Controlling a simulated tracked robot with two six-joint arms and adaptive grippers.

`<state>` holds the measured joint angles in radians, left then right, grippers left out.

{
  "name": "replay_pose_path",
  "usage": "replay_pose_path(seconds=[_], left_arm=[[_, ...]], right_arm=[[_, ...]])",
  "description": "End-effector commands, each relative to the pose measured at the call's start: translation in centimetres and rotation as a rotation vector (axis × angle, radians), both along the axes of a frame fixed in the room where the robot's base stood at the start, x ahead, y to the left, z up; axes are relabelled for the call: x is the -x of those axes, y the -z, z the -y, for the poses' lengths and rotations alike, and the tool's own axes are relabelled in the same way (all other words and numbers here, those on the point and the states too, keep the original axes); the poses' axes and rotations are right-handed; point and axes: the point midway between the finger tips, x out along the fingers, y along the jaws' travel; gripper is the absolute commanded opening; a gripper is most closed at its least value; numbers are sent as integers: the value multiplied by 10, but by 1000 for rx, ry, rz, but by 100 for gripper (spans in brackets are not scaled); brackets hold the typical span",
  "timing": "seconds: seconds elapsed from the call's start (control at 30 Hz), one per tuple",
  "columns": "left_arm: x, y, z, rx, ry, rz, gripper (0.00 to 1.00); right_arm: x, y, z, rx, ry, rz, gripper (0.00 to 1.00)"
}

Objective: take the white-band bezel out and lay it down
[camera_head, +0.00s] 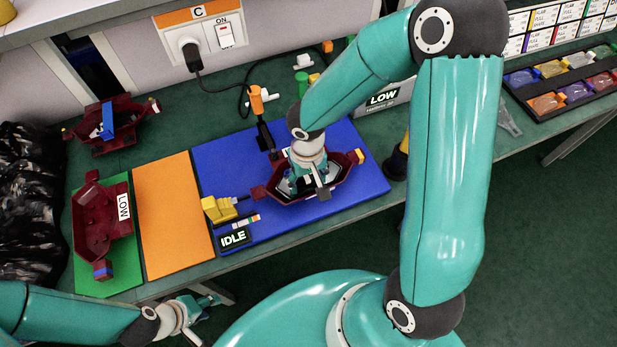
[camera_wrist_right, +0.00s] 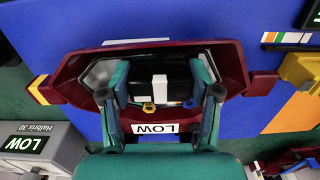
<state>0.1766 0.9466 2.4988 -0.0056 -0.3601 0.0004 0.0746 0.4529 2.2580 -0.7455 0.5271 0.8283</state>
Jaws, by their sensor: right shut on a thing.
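A dark red lamp housing (camera_head: 335,185) lies on the blue mat (camera_head: 225,160). It also shows in the right wrist view (camera_wrist_right: 235,68), with a LOW label along its near side. The black bezel with a white band (camera_wrist_right: 160,88) sits inside the housing. My right gripper (camera_wrist_right: 160,95) has a finger at each end of the bezel and is shut on it. In the head view my right gripper (camera_head: 318,185) reaches down into the housing and hides most of the bezel. My left gripper (camera_head: 200,315) is open and empty, low at the table's front edge.
The orange mat (camera_head: 175,215) is bare. Another red housing (camera_head: 100,225) lies on the green mat (camera_head: 95,280), and one with a blue band (camera_head: 108,120) stands behind. A yellow fixture (camera_head: 218,208) and an IDLE display (camera_head: 235,238) sit left of the worked housing. A lens tray (camera_head: 560,90) stands right.

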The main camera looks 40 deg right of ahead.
Motion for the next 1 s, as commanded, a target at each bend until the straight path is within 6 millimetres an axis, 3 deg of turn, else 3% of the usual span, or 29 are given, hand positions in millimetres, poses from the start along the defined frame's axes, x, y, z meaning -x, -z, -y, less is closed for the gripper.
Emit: replay_pose_path(seconds=[0.03, 0.13, 1.0], left_arm=[[0, 0, 0, 0, 0, 0, 40], [0, 0, 0, 0, 0, 0, 40], [0, -12, 0, 0, 0, 0, 40]], right_arm=[[0, 0, 0, -1, 0, 1, 34], [0, 0, 0, -1, 0, 1, 20], [0, -22, 0, -1, 1, 2, 20]])
